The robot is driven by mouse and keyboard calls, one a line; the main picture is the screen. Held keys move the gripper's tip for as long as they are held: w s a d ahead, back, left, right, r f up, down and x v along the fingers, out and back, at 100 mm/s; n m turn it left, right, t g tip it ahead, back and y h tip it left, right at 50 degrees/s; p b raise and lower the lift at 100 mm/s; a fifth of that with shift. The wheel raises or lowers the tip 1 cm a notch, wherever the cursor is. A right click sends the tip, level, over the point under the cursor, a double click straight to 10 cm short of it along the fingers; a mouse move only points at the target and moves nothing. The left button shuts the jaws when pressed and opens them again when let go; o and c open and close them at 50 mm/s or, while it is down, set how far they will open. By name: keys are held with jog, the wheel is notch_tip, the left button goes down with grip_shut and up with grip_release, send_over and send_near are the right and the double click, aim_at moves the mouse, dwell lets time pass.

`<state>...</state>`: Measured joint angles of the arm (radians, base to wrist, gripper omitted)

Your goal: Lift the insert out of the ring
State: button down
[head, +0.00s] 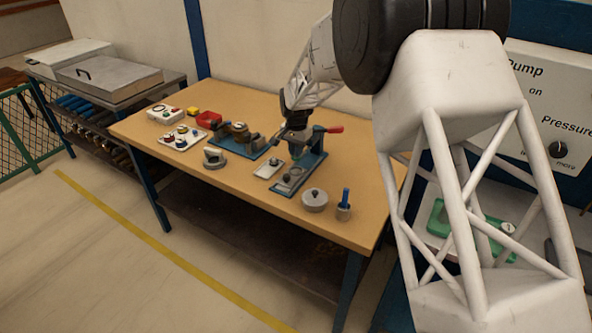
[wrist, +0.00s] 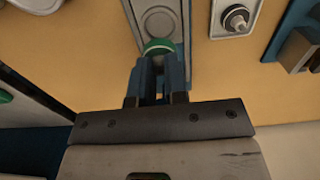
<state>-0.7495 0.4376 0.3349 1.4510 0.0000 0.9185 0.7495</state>
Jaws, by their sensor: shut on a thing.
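My gripper (wrist: 160,72) is shut on a small round piece with a green rim and a pale face, which I take to be the insert (wrist: 160,47). In the wrist view a grey ring (wrist: 160,18) lies on a blue-edged plate just beyond the held piece, and the piece overlaps its near edge in the picture. I cannot tell whether the two touch. In the head view my gripper (head: 296,121) is above the blue fixture (head: 281,190) with the red-handled clamp. The held piece is too small to make out there.
A small light plate with a round fitting (wrist: 237,18) lies right of the fixture in the wrist view. The red clamp handle (head: 334,129) sticks up close to my gripper.

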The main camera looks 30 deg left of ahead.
jog(key=shift+r, duration=1.1)
